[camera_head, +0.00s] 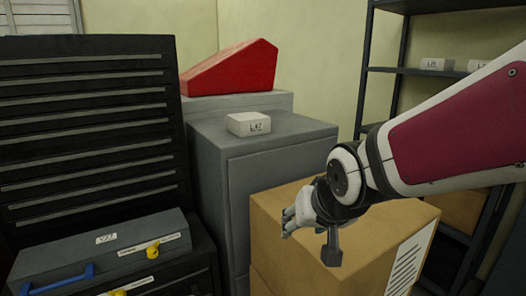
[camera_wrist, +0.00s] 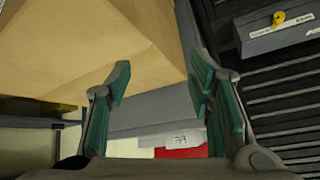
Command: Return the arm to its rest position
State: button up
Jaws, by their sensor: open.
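My gripper (camera_wrist: 158,95) shows in the wrist view with its two teal-padded fingers spread apart and nothing between them. In the head view my gripper (camera_head: 309,222) hangs in front of the cardboard box, at the end of my white and dark red arm reaching in from the right. The finger opening is hard to make out in the head view. The cardboard box (camera_head: 285,235) stands behind the gripper, and it also fills the upper left of the wrist view (camera_wrist: 80,50). I cannot tell if the gripper touches the box.
A grey cabinet (camera_head: 210,165) bears a white labelled block (camera_head: 249,123); a red wedge (camera_head: 232,70) lies behind. A black drawer chest (camera_head: 90,120) stands left, with a grey case (camera_head: 100,252) with a blue handle in front. A dark shelf rack (camera_head: 412,71) stands right.

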jog(key=s+d+r+g+h, duration=0.1)
jog(key=s+d, duration=0.4)
jog(key=s, duration=0.5)
jog(key=s+d+r+g, duration=0.1)
jog(key=s+d+g, duration=0.1)
jog(key=s+d, duration=0.4)
jog(key=s, duration=0.5)
jog(key=shift+d+r+h, duration=0.15)
jog(key=shift+r+h, duration=0.05)
jog(key=shift+h, duration=0.2)
jog(key=shift+s, duration=0.1)
